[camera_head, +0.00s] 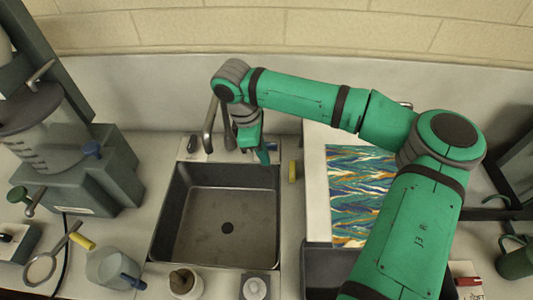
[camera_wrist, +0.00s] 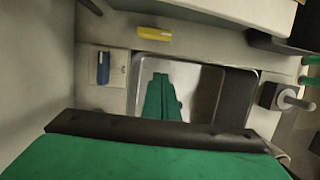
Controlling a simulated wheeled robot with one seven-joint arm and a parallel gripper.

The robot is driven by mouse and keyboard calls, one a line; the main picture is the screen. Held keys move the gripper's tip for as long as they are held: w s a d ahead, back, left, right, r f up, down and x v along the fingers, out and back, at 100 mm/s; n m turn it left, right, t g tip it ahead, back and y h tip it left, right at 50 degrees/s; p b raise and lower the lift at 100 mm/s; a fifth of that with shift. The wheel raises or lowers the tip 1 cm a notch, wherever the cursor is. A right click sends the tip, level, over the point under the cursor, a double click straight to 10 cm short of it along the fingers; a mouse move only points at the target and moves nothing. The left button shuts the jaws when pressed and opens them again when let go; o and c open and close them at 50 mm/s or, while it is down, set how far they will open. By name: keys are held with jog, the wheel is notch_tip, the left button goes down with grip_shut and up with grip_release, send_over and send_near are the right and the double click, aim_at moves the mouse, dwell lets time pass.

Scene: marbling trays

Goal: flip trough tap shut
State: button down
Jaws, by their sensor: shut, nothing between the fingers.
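A blue lever tap (camera_wrist: 103,68) on a pale plate (camera_wrist: 93,92) stands beside the sink's corner in the wrist view. Its lever runs up and down in that picture. In the head view my gripper mostly hides that spot. The grey metal sink (camera_head: 190,230) lies below, with a curved spout (camera_head: 208,125) behind it. A small dark lever (camera_head: 192,143) stands at its back left corner. My gripper (camera_head: 264,158) is at the sink's back right corner, pointing down; its green fingers (camera_wrist: 161,77) are shut and empty, apart from the blue lever in the wrist view.
A yellow piece (camera_head: 292,171) lies right of the sink, beside a pale tray (camera_head: 316,205) holding a marbled sheet (camera_head: 360,190). A wall closes the back. Jars and a jug (camera_head: 108,266) crowd the front and left. The sink is empty.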

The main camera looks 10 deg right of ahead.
aim_at(292, 171)
jog(key=d+f, duration=0.3)
jog(key=f, duration=0.1)
jog(key=s+d+f, duration=0.1)
jog(key=d+f, duration=0.1)
jog(key=shift+d+f, duration=0.35)
jog(key=shift+f, duration=0.05)
